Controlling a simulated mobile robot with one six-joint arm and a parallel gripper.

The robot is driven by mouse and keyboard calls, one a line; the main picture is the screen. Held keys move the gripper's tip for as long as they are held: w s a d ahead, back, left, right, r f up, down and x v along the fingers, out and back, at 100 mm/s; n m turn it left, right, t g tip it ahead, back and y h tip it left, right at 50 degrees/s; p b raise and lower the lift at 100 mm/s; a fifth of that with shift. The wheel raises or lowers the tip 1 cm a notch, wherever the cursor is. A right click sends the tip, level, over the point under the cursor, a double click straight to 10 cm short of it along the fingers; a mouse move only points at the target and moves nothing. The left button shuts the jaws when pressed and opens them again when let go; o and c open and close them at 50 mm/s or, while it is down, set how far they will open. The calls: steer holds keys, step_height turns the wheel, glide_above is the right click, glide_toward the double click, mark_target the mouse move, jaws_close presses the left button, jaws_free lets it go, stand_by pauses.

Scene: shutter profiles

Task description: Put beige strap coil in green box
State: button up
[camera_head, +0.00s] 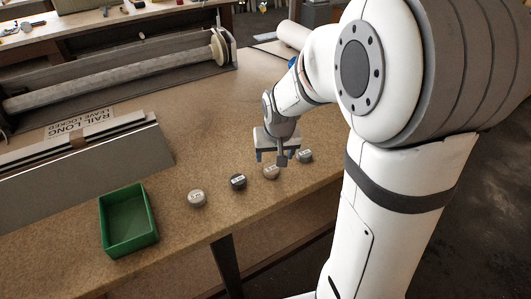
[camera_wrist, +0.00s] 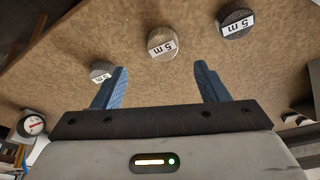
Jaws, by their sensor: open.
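A pale beige strap coil (camera_head: 271,172) stands on the brown bench, third from the left in a row of coils. In the wrist view, the coil (camera_wrist: 162,43) with a "5 m" label appears just beyond and between my fingertips. My gripper (camera_head: 275,158) is open and empty above the bench near this coil; its blue fingers (camera_wrist: 160,68) also show apart in the wrist view. The open green box (camera_head: 130,246) sits at the bench's front left and looks empty. The leftmost coil (camera_head: 197,198) is also a light grey-beige, so the shades are hard to separate.
A dark coil (camera_head: 238,182) is left of the pale one and a grey coil (camera_head: 305,156) right of it, both close to my gripper. A long metal profile (camera_head: 90,165) lies behind the green box. The bench's front edge is near the coils.

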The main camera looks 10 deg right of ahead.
mark_target(271, 168)
steer(key=x, duration=0.7)
steer(key=shift+w+a+f+p, duration=0.15)
steer(key=shift+f+p, duration=0.15)
steer(key=c, duration=1.2)
steer(key=shift+o, duration=0.2)
steer(key=shift+r, duration=0.15)
